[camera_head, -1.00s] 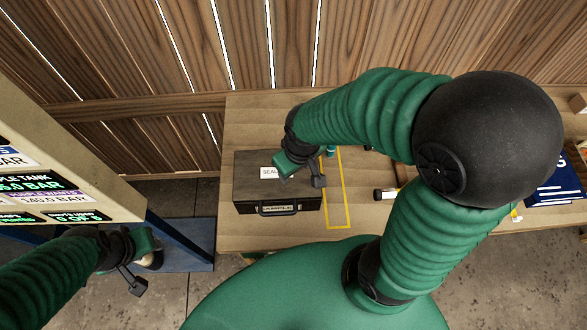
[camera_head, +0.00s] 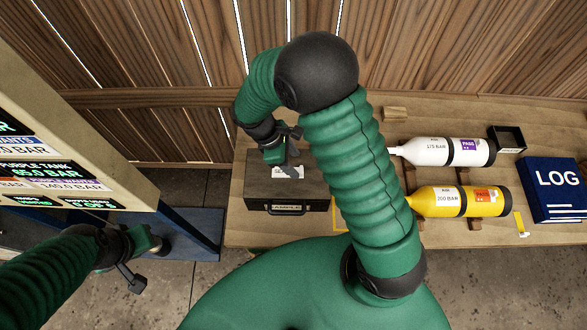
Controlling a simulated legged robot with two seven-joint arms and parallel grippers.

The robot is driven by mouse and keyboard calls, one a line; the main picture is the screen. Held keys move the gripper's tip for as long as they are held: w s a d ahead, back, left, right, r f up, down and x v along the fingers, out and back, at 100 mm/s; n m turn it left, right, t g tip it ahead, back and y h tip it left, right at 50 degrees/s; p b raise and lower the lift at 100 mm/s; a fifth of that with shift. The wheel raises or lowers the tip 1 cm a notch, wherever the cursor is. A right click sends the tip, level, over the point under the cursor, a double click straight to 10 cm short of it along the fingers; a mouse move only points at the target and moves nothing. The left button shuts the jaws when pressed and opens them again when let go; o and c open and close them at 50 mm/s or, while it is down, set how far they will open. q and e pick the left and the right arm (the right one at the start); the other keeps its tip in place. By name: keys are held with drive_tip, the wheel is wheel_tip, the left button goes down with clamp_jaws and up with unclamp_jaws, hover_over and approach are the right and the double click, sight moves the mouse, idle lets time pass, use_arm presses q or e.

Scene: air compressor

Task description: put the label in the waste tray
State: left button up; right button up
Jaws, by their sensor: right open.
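A white label (camera_head: 288,172) with small print lies on top of the dark sample case (camera_head: 258,186) on the bench. My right gripper (camera_head: 283,157) is open just over the label and partly covers it. Whether it touches the label cannot be told. A small black open tray (camera_head: 507,138), which looks like the waste tray, stands at the back right of the bench. My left gripper (camera_head: 150,246) hangs at lower left, in front of the display stand, away from the case. Its jaws are not clear.
A white bottle (camera_head: 437,151) and a yellow bottle (camera_head: 445,202) lie on wooden rests, between my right arm and the blue log book (camera_head: 552,190). A small wood block (camera_head: 395,114) is at the back. The display stand (camera_head: 90,150) rises at left.

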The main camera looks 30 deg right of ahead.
sight(299, 170)
drive_tip(key=p+x, duration=0.1)
drive_tip(key=x, duration=0.3)
drive_tip(key=shift+w+a, duration=0.15)
drive_tip(key=shift+w, duration=0.05)
drive_tip(key=shift+f, duration=0.5)
drive_tip(key=c, duration=0.8)
clamp_jaws()
